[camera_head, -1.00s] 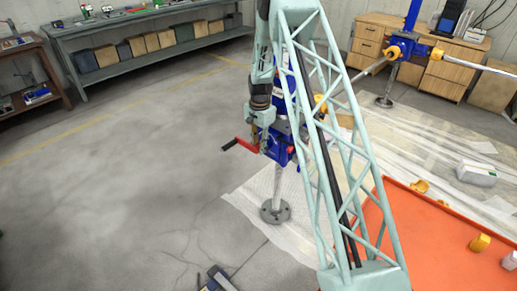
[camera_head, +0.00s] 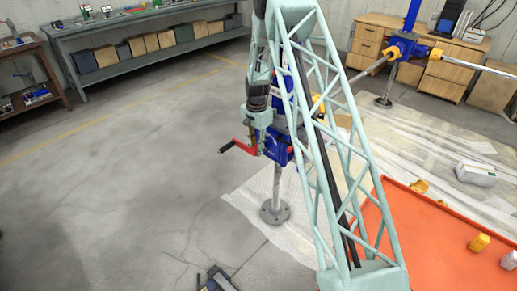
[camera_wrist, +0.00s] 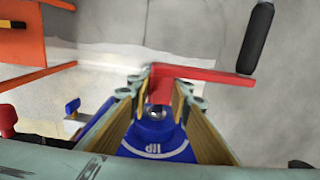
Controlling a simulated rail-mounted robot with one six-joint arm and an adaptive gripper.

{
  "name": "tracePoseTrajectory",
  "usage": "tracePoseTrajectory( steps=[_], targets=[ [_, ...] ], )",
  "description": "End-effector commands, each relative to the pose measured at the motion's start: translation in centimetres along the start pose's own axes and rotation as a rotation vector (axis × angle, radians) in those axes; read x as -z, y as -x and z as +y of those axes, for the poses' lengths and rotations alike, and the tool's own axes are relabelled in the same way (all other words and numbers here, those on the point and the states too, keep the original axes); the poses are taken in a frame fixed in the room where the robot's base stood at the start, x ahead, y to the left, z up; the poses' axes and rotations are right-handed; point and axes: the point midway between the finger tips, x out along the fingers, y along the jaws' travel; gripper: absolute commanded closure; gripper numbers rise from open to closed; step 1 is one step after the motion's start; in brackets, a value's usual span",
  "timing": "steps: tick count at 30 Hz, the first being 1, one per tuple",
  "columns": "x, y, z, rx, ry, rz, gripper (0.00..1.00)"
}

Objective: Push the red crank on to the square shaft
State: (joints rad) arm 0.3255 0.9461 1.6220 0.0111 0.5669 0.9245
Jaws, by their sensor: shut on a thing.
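The red crank (camera_wrist: 205,75) has a black handle (camera_wrist: 256,38) that sticks out to the upper right in the wrist view. In the head view the crank (camera_head: 242,147) points left from the jack. My gripper (camera_wrist: 163,82) is shut on the crank's hub end, with a finger on each side. It also shows in the head view (camera_head: 261,146), at the left side of the blue screw jack (camera_head: 280,150). In the wrist view the jack's blue housing (camera_wrist: 155,138) lies between the fingers, with a grey metal end (camera_wrist: 156,112) near the crank. I cannot tell whether the crank touches the square shaft.
The jack stands on a round-footed post (camera_head: 275,211) on a pale sheet. An orange-topped table (camera_head: 440,240) with small yellow parts is at the lower right. Another blue jack (camera_head: 400,48) stands at the back right. The floor to the left is clear.

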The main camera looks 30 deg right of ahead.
Motion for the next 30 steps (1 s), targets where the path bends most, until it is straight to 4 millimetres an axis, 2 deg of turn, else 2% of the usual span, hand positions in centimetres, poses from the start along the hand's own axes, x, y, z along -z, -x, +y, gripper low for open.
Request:
tracePoseTrajectory(
  steps=[30],
  targets=[
    [-2.0,0.2,-0.1,0.004,-0.001,0.003,1.00]
  ],
)
